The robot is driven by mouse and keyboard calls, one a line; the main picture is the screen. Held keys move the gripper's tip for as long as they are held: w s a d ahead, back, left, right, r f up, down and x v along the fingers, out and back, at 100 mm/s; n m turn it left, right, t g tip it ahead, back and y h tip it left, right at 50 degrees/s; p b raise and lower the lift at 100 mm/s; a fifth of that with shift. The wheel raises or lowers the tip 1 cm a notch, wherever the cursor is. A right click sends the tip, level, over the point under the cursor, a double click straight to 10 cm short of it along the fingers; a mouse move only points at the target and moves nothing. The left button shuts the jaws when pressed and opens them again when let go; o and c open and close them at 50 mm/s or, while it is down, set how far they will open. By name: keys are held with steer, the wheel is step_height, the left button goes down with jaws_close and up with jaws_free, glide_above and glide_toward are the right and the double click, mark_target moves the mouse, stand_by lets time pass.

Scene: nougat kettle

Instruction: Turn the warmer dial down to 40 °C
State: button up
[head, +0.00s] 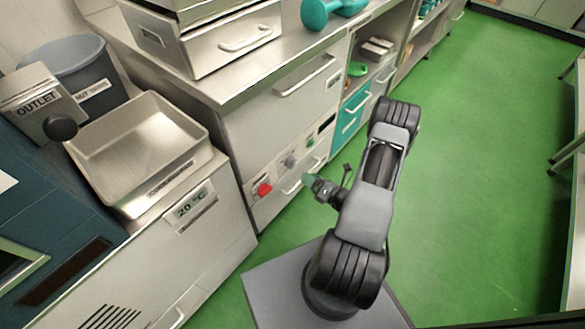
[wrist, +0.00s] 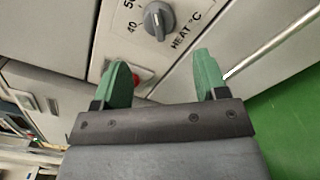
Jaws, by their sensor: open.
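The warmer dial (wrist: 158,20) is a grey knob on a white panel, with "HEAT °C" beside it and the marks 40 and part of 50 in view; the upper part of the scale is cut off. Which mark its pointer faces I cannot tell. In the head view the dial (head: 290,162) is small, on the cabinet front. My gripper (wrist: 164,72) is open, with green fingers spread below the dial in the wrist view and nothing between them. In the head view my gripper (head: 309,181) is close to the cabinet front, near the dial.
A red button (head: 263,189) sits beside the dial, partly hidden behind a finger in the wrist view (wrist: 138,76). Drawer handles (head: 303,184) stick out nearby. A metal tray (head: 200,128) stands on a unit showing 20 °C. Green floor (head: 480,200) is clear at right.

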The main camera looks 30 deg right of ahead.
mark_target(292, 165)
steer(key=b+x, duration=0.1)
steer(key=x, duration=0.7)
steer(key=shift+w+a+b, duration=0.15)
steer(key=shift+b, duration=0.2)
steer(key=shift+c, duration=0.2)
steer(key=c, duration=0.8)
